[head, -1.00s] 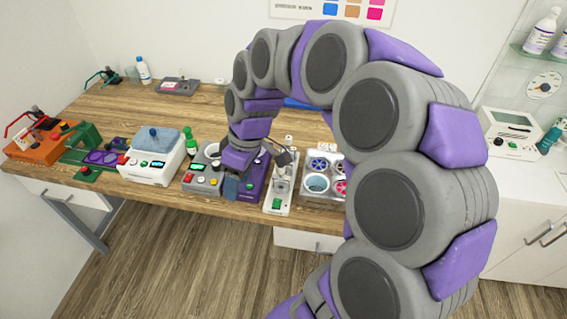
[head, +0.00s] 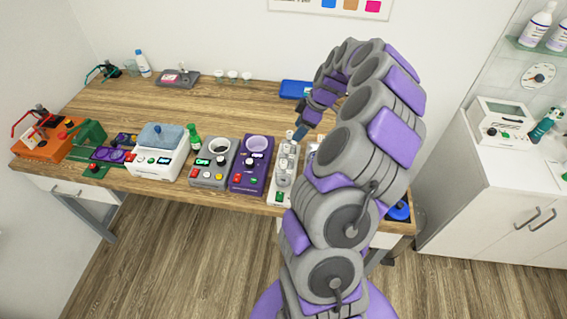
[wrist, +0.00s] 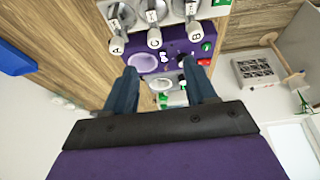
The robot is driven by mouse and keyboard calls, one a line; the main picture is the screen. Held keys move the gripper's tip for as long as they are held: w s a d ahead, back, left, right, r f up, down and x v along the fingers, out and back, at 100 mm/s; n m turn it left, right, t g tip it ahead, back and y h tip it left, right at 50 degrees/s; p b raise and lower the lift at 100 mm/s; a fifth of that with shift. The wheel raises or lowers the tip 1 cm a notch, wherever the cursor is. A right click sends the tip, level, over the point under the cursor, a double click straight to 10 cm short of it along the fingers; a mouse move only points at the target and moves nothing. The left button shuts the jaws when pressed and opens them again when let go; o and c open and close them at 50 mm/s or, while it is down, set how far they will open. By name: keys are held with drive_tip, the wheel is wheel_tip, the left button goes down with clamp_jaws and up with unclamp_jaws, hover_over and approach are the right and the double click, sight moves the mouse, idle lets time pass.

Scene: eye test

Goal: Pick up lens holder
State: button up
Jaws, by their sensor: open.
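No part can be surely told as the lens holder. Grey upright pieces lettered A (wrist: 116,45), C (wrist: 154,38) and B (wrist: 195,32) stand at the top of the wrist view, on a white base. They seem to be the grey pieces on the narrow white stand (head: 281,197) in the head view. My gripper (wrist: 160,68) is open, with nothing between its fingers; the lettered pieces lie beyond its fingertips. In the head view my gripper (head: 301,131) is small, above the table just behind the stand.
A purple device (head: 250,170) stands left of the stand, with a grey device (head: 211,170) and a white one (head: 157,160) beyond. A blue tray (head: 296,88) and small pale cups (head: 232,76) are at the back. The table's middle (head: 190,105) is clear.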

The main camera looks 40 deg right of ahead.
sight(289, 146)
drive_tip(key=x, duration=0.9)
drive_tip(key=shift+w+f+b, duration=0.15)
drive_tip(key=shift+f+b, duration=0.15)
drive_tip(key=shift+f, duration=0.1)
drive_tip(key=f, duration=0.1)
drive_tip(key=w+f, duration=0.1)
drive_tip(key=f, duration=0.2)
drive_tip(key=shift+w+f, duration=0.1)
drive_tip(key=shift+w, duration=0.25)
drive_tip(key=shift+d, duration=0.35)
drive_tip(key=shift+a, duration=0.85)
drive_tip(key=c, duration=0.5)
drive_tip(key=shift+d, duration=0.1)
drive_tip(key=c, duration=0.3)
drive_tip(key=shift+d, duration=0.45)
clamp_jaws()
